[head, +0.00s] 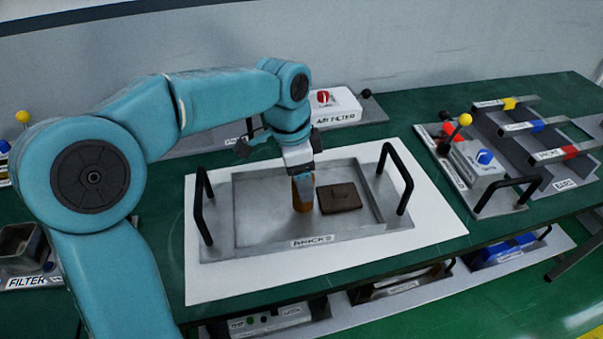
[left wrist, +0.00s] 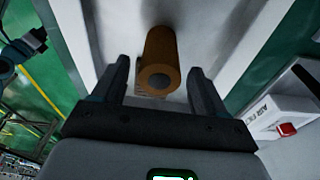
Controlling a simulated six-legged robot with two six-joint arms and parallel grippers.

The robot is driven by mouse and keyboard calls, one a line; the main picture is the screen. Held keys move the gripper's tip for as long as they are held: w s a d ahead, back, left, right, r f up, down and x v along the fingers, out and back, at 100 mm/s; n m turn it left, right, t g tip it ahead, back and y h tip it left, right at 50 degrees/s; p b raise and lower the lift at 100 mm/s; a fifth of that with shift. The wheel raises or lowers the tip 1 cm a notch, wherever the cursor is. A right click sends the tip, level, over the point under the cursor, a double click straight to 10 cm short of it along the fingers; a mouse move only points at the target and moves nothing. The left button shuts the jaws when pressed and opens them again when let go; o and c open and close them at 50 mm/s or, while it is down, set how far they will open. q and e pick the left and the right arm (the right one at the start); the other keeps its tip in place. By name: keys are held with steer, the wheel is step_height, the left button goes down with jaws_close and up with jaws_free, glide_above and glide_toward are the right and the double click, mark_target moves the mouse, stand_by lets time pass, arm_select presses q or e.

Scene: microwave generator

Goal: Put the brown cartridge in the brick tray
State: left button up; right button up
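The brown cartridge (head: 302,195) is a cylinder standing upright inside the brick tray (head: 345,238), a grey metal tray labelled BRICKS with two black handles. A flat dark brown block (head: 339,198) lies in the tray just right of the cartridge. My left gripper (head: 301,172) is right above the cartridge. In the left wrist view the left gripper (left wrist: 159,68) has its fingers wide apart, with the cartridge (left wrist: 160,62) between and beyond them and visible gaps at both sides. The fingertips are hard to make out in the head view. My right gripper is not in view.
The tray stands on a white sheet (head: 235,275) on a green table. A white air filter box (head: 340,106) with a red part is behind it. Panels with coloured levers (head: 465,119) stand at the right, and a filter container (head: 20,250) at the left.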

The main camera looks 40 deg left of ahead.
arm_select(q)
steer(key=shift+s+r, duration=0.1)
steer(key=shift+r, duration=0.25)
step_height(320, 180, up, 12)
steer(key=s+a+p, duration=0.1)
steer(key=p, duration=0.1)
steer(key=shift+s+a+f, duration=0.15)
steer(key=shift+f, duration=0.05)
stand_by(0.5)
